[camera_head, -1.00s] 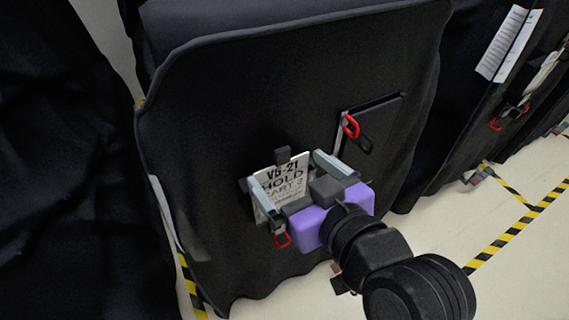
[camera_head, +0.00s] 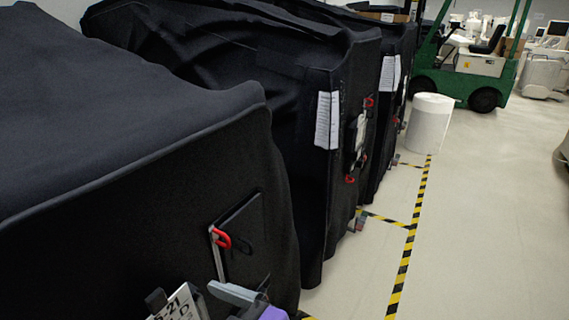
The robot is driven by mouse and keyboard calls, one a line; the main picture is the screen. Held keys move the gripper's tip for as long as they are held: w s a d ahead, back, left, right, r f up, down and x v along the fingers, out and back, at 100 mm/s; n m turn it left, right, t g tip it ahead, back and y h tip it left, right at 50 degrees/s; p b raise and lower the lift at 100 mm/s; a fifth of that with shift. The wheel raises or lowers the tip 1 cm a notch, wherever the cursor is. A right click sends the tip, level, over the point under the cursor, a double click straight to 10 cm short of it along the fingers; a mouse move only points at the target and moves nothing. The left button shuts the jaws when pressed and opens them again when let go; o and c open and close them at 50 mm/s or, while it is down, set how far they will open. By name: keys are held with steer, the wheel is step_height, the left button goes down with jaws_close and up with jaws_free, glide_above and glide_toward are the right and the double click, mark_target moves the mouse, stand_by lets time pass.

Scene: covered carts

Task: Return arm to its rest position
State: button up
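My gripper (camera_head: 222,296) is at the bottom edge of the head view, cut off by the frame. One grey finger and part of its purple body show. The other finger is mostly out of view. The fingers looked wide apart a second ago, with nothing seen held. A white sign (camera_head: 182,304) with black print and a dark clip at its top is just left of the visible finger. I cannot tell whether they touch. The rest of my arm is out of view.
The near black-covered cart (camera_head: 140,215) has a red hook (camera_head: 221,237) on its front. More covered carts (camera_head: 300,130) stand behind it. Open floor with yellow-black tape (camera_head: 408,255) lies to the right. A white cylinder (camera_head: 429,123) and green forklift (camera_head: 468,60) stand farther back.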

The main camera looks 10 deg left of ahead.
steer(key=w+d+r+m+t+y, duration=0.1)
steer(key=w+r+m+t, duration=0.15)
steer(key=w+r, duration=0.2)
steer(key=s+d+f+m+t+h, duration=0.1)
steer(key=d+f+m+t+h, duration=0.3)
steer(key=d, duration=0.6)
steer(key=d+f+m+t+h, duration=0.25)
steer(key=d+m+t, duration=0.2)
steer(key=d, duration=0.45)
steer(key=s+d+f+h, duration=0.2)
steer(key=s+d+f, duration=0.2)
steer(key=s, duration=0.4)
steer(key=s+d+f+m+g+h, duration=0.1)
steer(key=s+d+f+h, duration=0.2)
steer(key=s+d, duration=0.3)
steer(key=s+d+f+m+h, duration=0.1)
steer(key=s+d+f+h, duration=0.1)
steer(key=s+d+f, duration=0.3)
steer(key=s+d, duration=0.1)
steer(key=s, duration=0.3)
steer(key=shift+s+g, duration=0.3)
steer(key=shift+g, duration=0.1)
